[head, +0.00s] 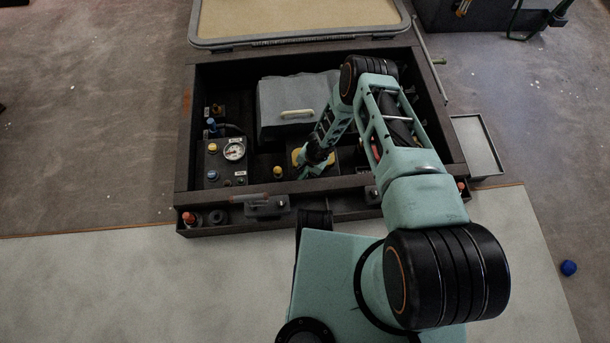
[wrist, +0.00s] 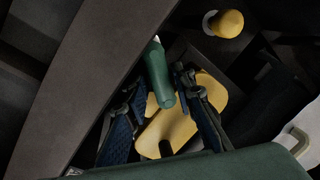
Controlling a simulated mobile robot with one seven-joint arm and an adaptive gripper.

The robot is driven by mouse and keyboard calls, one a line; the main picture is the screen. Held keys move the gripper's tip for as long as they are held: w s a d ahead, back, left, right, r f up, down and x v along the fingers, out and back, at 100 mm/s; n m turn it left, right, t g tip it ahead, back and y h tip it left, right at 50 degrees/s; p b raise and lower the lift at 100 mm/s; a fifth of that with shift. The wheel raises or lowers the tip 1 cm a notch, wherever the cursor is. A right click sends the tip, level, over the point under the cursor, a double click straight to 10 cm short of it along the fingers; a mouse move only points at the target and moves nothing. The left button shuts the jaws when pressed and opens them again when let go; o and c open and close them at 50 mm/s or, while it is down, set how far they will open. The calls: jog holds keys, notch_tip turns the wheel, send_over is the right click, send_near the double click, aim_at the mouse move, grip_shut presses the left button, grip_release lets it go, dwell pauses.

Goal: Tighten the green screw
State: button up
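A green cylinder with a pale end (wrist: 159,74), which looks like the green screw, shows in the wrist view beside a dark wall and in front of a yellow plate. My gripper (wrist: 159,82) has its two dark fingers apart, one on each side of the green piece, with small gaps visible. Whether either finger touches it I cannot tell. In the head view my gripper (head: 314,166) points down inside the dark open box, near the front wall. The yellow plate (head: 297,155) shows beside it there. The green screw is not clearly visible in the head view.
The box's front wall (head: 330,184) is close to my gripper. A grey block with a pale handle (head: 297,113) lies behind. A gauge (head: 234,150) and several coloured knobs stand at left. A yellow knob (wrist: 226,23) is near in the wrist view. A tray (head: 477,145) is at right.

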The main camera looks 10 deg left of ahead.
jog(key=shift+w+a+f, duration=0.1)
jog(key=shift+a+f, duration=0.05)
jog(key=shift+f, duration=0.4)
grip_shut()
jog(key=shift+r+m+p, duration=0.2)
jog(key=shift+m+p, duration=0.35)
jog(key=shift+m, duration=0.15)
jog(key=shift+f+m+t+p, duration=0.15)
jog(key=shift+m+t+p, duration=0.25)
jog(key=shift+m, duration=1.3)
grip_release()
